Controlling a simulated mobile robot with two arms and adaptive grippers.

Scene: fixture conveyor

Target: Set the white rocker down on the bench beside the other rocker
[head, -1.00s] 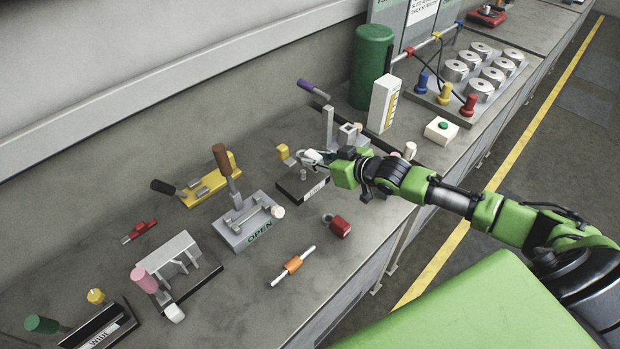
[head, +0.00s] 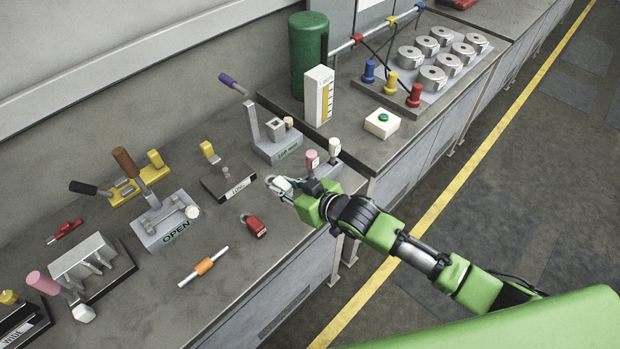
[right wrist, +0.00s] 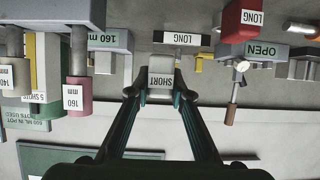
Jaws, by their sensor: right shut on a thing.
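The white rocker (head: 279,184) is in my right gripper (head: 290,189), toward the bench's front edge. The right wrist view shows it as a pale block (right wrist: 160,79) marked SHORT, between the two fingertips (right wrist: 158,95). The gripper is shut on it. A red padlock-shaped piece (head: 255,226) with a grey loop lies on the bench (head: 230,275), left of and nearer than the gripper; it seems to be the other rocker. It shows marked LONG in the right wrist view (right wrist: 242,20). I cannot tell the white rocker's height over the bench. My left gripper is not in view.
A black stand (head: 228,184) is left of the gripper. Pink (head: 312,159) and white (head: 334,147) knobbed pieces stand just behind it. An orange-banded rod (head: 203,266) lies nearer the front. Bare bench shows around the red piece. A grey OPEN clamp (head: 165,225) stands further left.

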